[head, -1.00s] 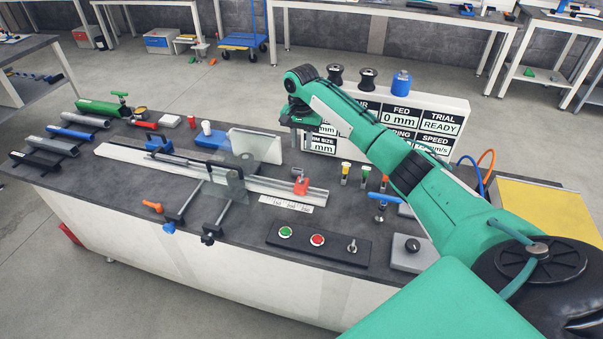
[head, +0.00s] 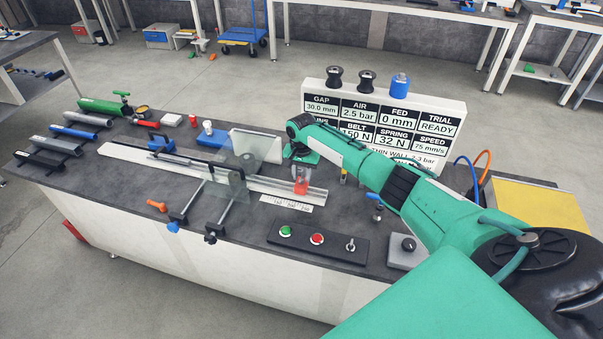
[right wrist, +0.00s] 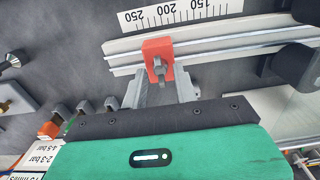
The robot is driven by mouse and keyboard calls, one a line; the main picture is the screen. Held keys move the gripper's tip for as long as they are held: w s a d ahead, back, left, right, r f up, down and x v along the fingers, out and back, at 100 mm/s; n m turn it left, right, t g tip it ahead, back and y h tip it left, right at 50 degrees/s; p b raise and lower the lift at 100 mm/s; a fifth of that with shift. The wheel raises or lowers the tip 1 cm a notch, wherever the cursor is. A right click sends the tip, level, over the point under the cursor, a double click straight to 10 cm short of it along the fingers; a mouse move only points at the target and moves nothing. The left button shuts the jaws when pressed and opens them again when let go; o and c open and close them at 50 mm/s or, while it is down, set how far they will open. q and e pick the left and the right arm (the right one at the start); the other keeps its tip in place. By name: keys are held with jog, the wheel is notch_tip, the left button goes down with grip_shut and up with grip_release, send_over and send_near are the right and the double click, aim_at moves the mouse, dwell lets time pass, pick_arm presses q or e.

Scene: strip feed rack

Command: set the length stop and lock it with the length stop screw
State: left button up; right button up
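The red length stop (head: 300,187) sits on the pale rail (head: 260,183) near its right end. In the right wrist view the stop (right wrist: 150,47) straddles the rail between the scale marks 200 and 250, nearer 200. The grey length stop screw (right wrist: 158,70) points from its face toward my gripper. My right gripper (head: 300,172) is over the stop, pointing down. In the right wrist view its fingers (right wrist: 160,90) are apart, one on each side of the screw, close to the stop. I cannot tell whether they touch it. My left gripper is not in view.
A printed scale (head: 286,202) lies in front of the rail. A clear guard (head: 232,180) crosses the rail to the left. A display board (head: 455,108) stands behind. A button panel (head: 330,245) is at the front edge. Small coloured-tipped parts stand right of the stop.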

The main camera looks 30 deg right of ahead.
grip_shut()
jog(key=n, duration=0.5)
jog(key=shift+n+p, duration=0.3)
jog(key=shift+p, duration=0.1)
jog(key=n, duration=0.5)
jog(key=shift+n, duration=0.3)
jog(key=n, duration=0.6)
jog(key=shift+b, duration=0.3)
jog(key=n+b, duration=0.1)
jog(key=n, duration=0.5)
jog(key=shift+r+n, duration=0.1)
jog(key=shift+n, duration=0.2)
